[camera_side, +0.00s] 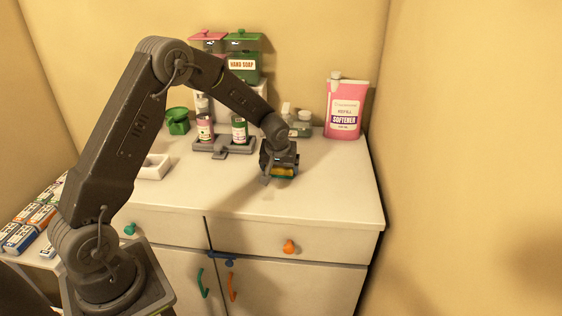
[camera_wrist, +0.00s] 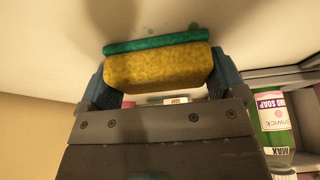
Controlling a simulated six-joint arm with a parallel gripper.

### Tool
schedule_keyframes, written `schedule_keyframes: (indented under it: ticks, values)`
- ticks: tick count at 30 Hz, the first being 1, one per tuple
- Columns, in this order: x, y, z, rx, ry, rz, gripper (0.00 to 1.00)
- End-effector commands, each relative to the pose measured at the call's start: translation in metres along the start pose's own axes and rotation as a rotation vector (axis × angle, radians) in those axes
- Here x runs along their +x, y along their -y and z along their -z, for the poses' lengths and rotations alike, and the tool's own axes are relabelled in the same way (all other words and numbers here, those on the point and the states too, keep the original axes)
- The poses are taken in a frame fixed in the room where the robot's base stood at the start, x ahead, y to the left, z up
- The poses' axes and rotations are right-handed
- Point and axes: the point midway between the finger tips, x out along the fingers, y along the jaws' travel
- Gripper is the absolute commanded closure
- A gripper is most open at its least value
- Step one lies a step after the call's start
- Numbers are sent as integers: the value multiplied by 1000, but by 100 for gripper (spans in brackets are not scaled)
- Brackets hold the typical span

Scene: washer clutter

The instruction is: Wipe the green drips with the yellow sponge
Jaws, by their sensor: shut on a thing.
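The yellow sponge (camera_wrist: 158,70) with a green scouring layer (camera_wrist: 155,42) sits between the blue fingers of my gripper (camera_side: 280,170). The gripper is shut on it. In the side view a yellow strip of the sponge (camera_side: 284,172) shows under the gripper, low over the counter's right half. I cannot tell whether it touches the counter. Faint greenish drips (camera_wrist: 193,25) show on the counter just past the sponge's green edge in the wrist view. In the side view they are too faint to make out clearly.
A pink softener pouch (camera_side: 343,110) stands at the back right, with small jars (camera_side: 303,125) beside it. The counter's front right (camera_side: 330,205) is clear.

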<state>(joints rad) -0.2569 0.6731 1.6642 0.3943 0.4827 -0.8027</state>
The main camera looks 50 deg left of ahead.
Motion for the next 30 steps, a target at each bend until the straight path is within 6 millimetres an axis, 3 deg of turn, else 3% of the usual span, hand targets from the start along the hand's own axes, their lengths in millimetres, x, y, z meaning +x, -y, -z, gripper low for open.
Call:
schedule_keyframes:
  ticks: [9,30]
  values:
    - [-13,-2,-28,2,4,1,32]
    - [-77,-2,1,-1,0,-1,32]
